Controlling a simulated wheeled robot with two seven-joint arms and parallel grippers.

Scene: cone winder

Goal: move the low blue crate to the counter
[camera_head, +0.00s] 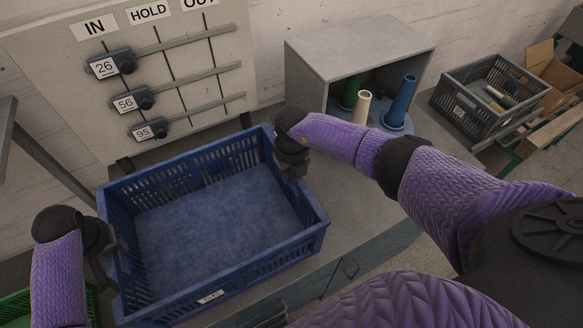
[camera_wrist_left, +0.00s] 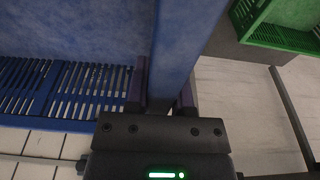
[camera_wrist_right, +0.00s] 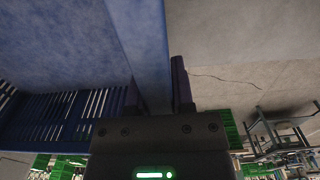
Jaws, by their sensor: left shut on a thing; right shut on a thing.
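The low blue crate (camera_head: 213,277) is empty and sits at the lower left of the head view, over the grey counter (camera_head: 357,200). I cannot tell whether its base touches the counter. My left gripper (camera_head: 108,262) is shut on its left wall; in the left wrist view the fingers (camera_wrist_left: 163,95) straddle the blue wall (camera_wrist_left: 185,40). My right gripper (camera_head: 288,165) is shut on its right wall; in the right wrist view the fingers (camera_wrist_right: 158,92) straddle that wall (camera_wrist_right: 145,40).
A grey open box (camera_head: 350,62) with several cones on a blue disc stands at the counter's back right. A dark crate (camera_head: 470,117) with cones is further right. A board (camera_head: 60,55) with sliding tags stands behind the blue crate. A green crate (camera_head: 18,306) is at lower left.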

